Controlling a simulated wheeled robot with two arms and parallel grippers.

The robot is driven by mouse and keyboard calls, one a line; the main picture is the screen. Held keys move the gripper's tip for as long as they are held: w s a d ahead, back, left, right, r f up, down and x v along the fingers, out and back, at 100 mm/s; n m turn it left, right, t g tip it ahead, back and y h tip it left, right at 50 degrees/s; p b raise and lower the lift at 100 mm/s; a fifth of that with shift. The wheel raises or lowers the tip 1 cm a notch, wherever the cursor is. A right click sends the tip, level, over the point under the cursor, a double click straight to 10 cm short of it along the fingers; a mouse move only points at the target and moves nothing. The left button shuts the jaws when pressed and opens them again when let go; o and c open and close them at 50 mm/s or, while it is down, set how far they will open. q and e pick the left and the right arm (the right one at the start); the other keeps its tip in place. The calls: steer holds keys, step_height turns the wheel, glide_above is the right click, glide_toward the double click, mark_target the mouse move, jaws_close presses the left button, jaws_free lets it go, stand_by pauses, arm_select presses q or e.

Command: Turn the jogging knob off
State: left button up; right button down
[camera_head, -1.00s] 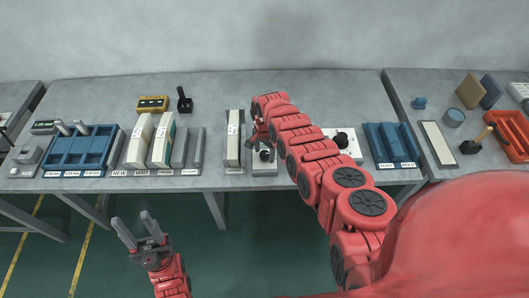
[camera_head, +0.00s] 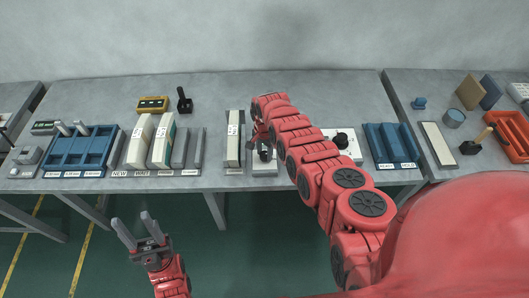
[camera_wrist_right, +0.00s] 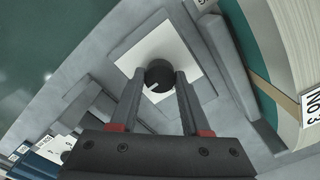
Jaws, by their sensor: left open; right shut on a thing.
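A round black knob (camera_wrist_right: 158,75) with a light pointer line sits on a white square plate (camera_wrist_right: 178,52) in the right wrist view. My right gripper (camera_wrist_right: 157,76) has one finger on each side of it and is shut on it. In the head view the right gripper (camera_head: 262,142) is over the knob's grey base (camera_head: 264,169) at the table's front, and the arm partly hides it. My left gripper (camera_head: 136,229) is open and empty, in front of the table and below its edge.
A second black knob (camera_head: 341,139) on a white panel stands right of my right arm. An upright block (camera_head: 233,140) stands close left of the gripper. A blue two-slot tray (camera_head: 392,146) is further right. The back middle of the table is clear.

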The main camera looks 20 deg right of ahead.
steer(key=n, duration=0.4)
steer(key=shift+n, duration=0.3)
steer(key=n, duration=0.4)
steer(key=shift+n, duration=0.3)
steer(key=n, duration=0.4)
steer(key=shift+b, duration=0.35)
steer(key=shift+n, duration=2)
steer(key=shift+c, duration=1.8)
jaws_free()
